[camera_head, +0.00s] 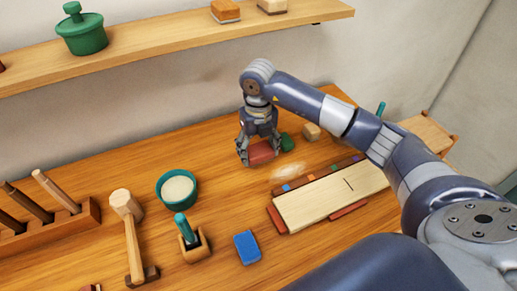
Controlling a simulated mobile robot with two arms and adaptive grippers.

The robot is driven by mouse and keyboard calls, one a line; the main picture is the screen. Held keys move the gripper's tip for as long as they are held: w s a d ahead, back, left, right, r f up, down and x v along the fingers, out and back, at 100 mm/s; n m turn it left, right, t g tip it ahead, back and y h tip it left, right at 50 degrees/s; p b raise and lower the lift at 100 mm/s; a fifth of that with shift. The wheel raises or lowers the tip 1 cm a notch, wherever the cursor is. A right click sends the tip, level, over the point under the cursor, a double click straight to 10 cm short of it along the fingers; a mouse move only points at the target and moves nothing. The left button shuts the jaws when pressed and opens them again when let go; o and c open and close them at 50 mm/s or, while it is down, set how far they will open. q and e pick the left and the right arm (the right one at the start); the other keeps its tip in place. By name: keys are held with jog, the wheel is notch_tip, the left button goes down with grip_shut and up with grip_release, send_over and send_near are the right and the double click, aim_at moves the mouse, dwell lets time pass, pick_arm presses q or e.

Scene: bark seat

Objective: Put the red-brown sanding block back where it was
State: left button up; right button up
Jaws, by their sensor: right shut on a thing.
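My right gripper (258,151) reaches in from the right and points down near the back of the bench. It is shut on the red-brown sanding block (264,152), whose front face shows between the fingers. I cannot tell whether the block touches the bench. A green block (287,142) and a light wooden block (311,131) sit just right of it. A pale dusty patch (289,172) lies on the wood below and right of the gripper. My left gripper is not in view.
A pale board (330,198) with coloured squares along its back edge lies right of centre. A blue block (247,247), a teal bowl (177,189), a mallet (127,205) and a tool rack (50,228) stand to the left and front. A shelf (150,42) runs above with a green pot (83,32).

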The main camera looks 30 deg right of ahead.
aim_at(259, 153)
jog(key=shift+w+d, duration=0.3)
jog(key=shift+w, duration=0.25)
jog(key=shift+w+d+f, duration=0.1)
jog(key=shift+w+d, duration=0.1)
jog(key=shift+w, duration=0.2)
jog(key=shift+f+p, duration=0.25)
jog(key=shift+p, duration=0.05)
notch_tip(259, 153, down, 3)
jog(key=shift+r+p, duration=0.1)
jog(key=shift+p, duration=0.5)
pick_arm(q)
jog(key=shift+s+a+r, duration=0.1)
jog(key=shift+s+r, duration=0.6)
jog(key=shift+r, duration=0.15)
pick_arm(e)
jog(key=shift+f, duration=0.3)
jog(key=o, duration=1)
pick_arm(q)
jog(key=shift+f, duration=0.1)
